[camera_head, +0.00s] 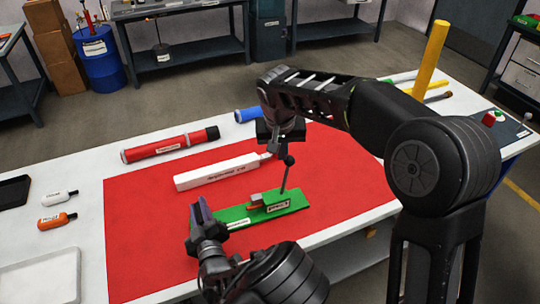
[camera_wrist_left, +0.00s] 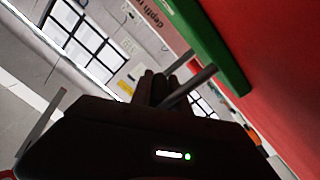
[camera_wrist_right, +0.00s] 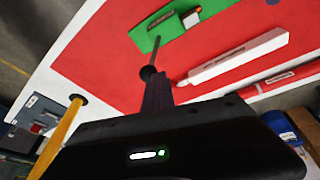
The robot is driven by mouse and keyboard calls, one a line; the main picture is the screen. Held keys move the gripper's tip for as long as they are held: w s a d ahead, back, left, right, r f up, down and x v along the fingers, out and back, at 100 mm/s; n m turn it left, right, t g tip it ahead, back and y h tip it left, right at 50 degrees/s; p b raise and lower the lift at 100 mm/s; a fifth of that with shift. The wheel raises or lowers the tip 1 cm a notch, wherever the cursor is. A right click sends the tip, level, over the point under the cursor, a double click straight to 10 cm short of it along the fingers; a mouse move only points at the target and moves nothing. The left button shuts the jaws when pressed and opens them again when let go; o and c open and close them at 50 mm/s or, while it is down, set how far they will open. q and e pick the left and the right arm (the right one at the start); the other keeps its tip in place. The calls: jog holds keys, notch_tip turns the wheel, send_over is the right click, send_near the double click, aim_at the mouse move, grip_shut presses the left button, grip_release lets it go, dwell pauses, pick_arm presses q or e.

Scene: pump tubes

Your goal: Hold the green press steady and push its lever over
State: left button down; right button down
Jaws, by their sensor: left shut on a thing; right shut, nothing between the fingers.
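The green press (camera_head: 291,203) lies on the red mat, with a long flat green base and a small labelled block. Its lever (camera_head: 285,177) stands nearly upright, leaning slightly, with a black ball knob on top. My left gripper (camera_head: 204,219) is at the left end of the base and shut on it; the base (camera_wrist_left: 212,45) fills the top of the left wrist view. My right gripper (camera_head: 273,149) is shut and empty, close beside the knob. In the right wrist view the knob (camera_wrist_right: 148,72) is at the fingertips; I cannot tell whether they touch.
A white box-shaped bar (camera_head: 217,172) lies behind the press on the red mat (camera_head: 140,235). Two small bottles (camera_head: 57,222) and a white tray (camera_head: 40,282) are at the left. A yellow post (camera_head: 430,60) stands at the right.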

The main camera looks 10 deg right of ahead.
jog(key=w+d+f+g+y, duration=0.1)
jog(key=d+f+y, duration=0.2)
jog(key=d, duration=0.7)
jog(key=shift+w+d+f+m+y, duration=0.2)
jog(key=shift+w+m+y, duration=0.2)
jog(key=shift+y, duration=1)
pick_arm(q)
jog(key=shift+a, duration=0.1)
pick_arm(e)
jog(key=shift+d, duration=0.1)
jog(key=w+a+r+v, duration=0.1)
jog(key=a+v, duration=0.1)
jog(key=v, duration=1)
jog(key=shift+r, duration=0.4)
jog(key=shift+a, duration=0.15)
